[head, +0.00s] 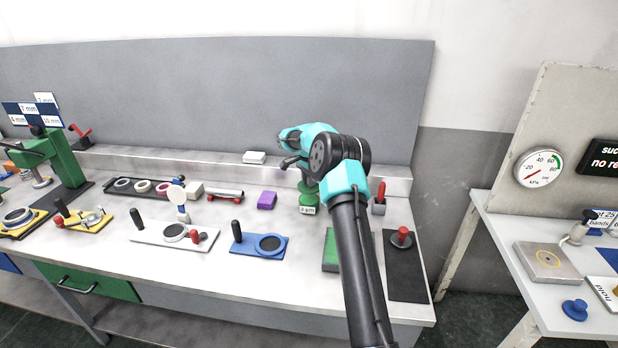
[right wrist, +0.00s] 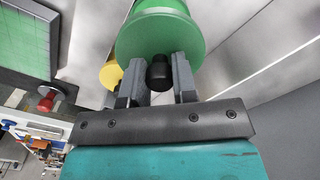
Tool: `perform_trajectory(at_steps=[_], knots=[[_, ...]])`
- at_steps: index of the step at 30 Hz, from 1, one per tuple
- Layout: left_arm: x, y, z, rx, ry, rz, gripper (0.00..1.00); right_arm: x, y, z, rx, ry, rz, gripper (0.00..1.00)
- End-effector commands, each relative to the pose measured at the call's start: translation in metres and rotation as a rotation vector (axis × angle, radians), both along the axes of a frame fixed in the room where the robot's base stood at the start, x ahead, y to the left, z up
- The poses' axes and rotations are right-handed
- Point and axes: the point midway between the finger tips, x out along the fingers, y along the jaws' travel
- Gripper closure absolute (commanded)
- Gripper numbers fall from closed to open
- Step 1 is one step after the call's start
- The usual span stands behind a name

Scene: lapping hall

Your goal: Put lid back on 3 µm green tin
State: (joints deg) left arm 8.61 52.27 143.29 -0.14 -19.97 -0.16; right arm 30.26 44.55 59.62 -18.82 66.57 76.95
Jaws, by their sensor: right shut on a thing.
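The green tin (head: 307,199) stands upright toward the back right of the bench, with a small white µm label on its front. My right gripper (right wrist: 158,75) is shut on the black knob of the green lid (right wrist: 133,42), with one finger on each side of the knob. In the head view my right gripper is directly above the tin, and my wrist and arm partly hide it. The lid is at or just over the tin's top; I cannot tell whether it is seated. My left gripper is not in view.
A purple block (head: 267,201) and a red-ended roller (head: 226,195) lie left of the tin. A blue plate with a ring (head: 268,244) is in front of it. A dark mat with a red knob (head: 401,236) is at right. A green press (head: 60,160) stands far left.

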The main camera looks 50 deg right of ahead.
Motion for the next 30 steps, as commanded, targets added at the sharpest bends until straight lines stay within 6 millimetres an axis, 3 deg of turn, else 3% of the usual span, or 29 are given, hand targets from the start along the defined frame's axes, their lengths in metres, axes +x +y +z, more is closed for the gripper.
perform_trajectory(at_steps=[18, 30], knots=[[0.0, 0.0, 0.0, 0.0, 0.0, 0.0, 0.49, 0.0, 0.0, -0.045, 0.0, 0.001, 0.0, 0.97], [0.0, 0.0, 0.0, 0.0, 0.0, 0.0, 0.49, 0.0, 0.0, -0.049, 0.0, 0.0, 0.0, 0.97]])
